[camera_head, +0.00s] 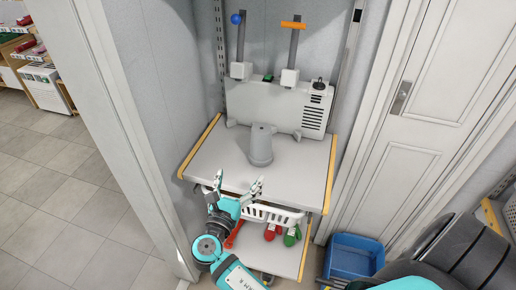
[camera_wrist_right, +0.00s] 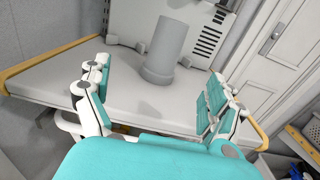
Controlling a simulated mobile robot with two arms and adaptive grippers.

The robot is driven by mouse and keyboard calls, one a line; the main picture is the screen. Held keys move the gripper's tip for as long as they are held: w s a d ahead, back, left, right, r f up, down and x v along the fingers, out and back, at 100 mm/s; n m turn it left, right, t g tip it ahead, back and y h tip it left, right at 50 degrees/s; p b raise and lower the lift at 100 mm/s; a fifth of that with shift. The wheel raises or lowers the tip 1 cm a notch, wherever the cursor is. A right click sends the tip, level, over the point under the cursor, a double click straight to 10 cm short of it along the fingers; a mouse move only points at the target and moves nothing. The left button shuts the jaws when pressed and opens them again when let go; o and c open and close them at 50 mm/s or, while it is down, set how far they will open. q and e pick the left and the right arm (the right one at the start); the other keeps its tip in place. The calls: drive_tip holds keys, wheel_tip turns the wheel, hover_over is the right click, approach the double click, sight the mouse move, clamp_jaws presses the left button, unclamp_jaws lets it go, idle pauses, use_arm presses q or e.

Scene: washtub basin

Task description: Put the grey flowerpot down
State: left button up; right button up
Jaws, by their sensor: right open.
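The grey flowerpot (camera_head: 261,143) stands on the upper grey shelf (camera_head: 215,158), with its wider band at the bottom, in front of a grey machine. It also shows in the right wrist view (camera_wrist_right: 165,48), beyond and between the fingers. My right gripper (camera_head: 239,183) is open and empty at the shelf's front edge, to the left of and nearer than the pot, apart from it. Both of its open fingers (camera_wrist_right: 152,76) show in the right wrist view. My left gripper is not in view.
The grey machine (camera_head: 275,105), with two levers, fills the back of the shelf. Below hangs a white rack (camera_head: 272,214) with red and green items. A blue bin (camera_head: 352,257) stands on the floor at lower right. Shelf space beside the pot is clear.

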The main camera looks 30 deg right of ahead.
drive_tip(key=b, duration=0.2)
approach(258, 149)
drive_tip(key=shift+w+d+r+m+g, duration=0.15)
drive_tip(key=shift+w+d+m+g, duration=0.15)
drive_tip(key=shift+w+d, duration=0.45)
drive_tip(key=b+x, duration=0.1)
drive_tip(key=x, duration=0.2)
drive_tip(key=shift+w, duration=0.35)
drive_tip(key=x, duration=0.2)
drive_tip(key=shift+w+d+r+b, duration=0.15)
drive_tip(key=shift+w+b, duration=0.05)
drive_tip(key=shift+b, duration=0.1)
drive_tip(key=shift+d, duration=0.15)
drive_tip(key=b+x, duration=0.2)
drive_tip(key=x, duration=0.2)
drive_tip(key=shift+s+d, duration=0.1)
drive_tip(key=shift+d, duration=0.15)
drive_tip(key=shift+w+d, duration=0.35)
drive_tip(key=shift+s+r, duration=0.1)
drive_tip(key=c, duration=1.5)
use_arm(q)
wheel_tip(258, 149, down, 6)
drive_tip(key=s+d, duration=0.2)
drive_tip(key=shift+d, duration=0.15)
use_arm(e)
drive_tip(key=shift+c, duration=0.4)
